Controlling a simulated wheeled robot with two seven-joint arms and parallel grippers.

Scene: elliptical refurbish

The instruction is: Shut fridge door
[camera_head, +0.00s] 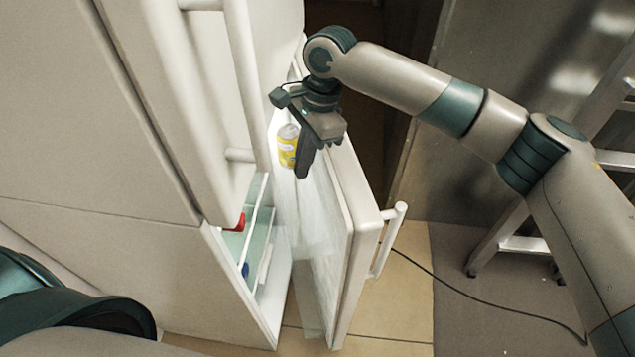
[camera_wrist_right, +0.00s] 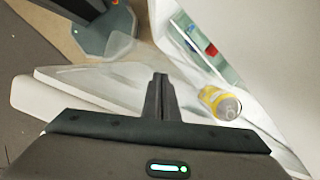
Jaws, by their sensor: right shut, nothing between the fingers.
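The fridge door (camera_head: 362,206) is the lower white door, standing partly open with a white bar handle (camera_head: 390,240) on its outer side. The fridge body (camera_head: 235,290) is to its left, and its lit shelves show through the gap. My right gripper (camera_head: 303,172) is over the top of the door, shut and empty, pointing down. In the right wrist view its fingers (camera_wrist_right: 159,98) are together above the door (camera_wrist_right: 90,88). I cannot tell whether they touch it. My left gripper is not in view.
A yellow can (camera_head: 288,147) sits near the door's inner side, close to my right gripper; it also shows in the wrist view (camera_wrist_right: 220,103). Red and blue items are inside the fridge. A ladder (camera_head: 520,240) and a dark cable (camera_head: 480,300) are at right.

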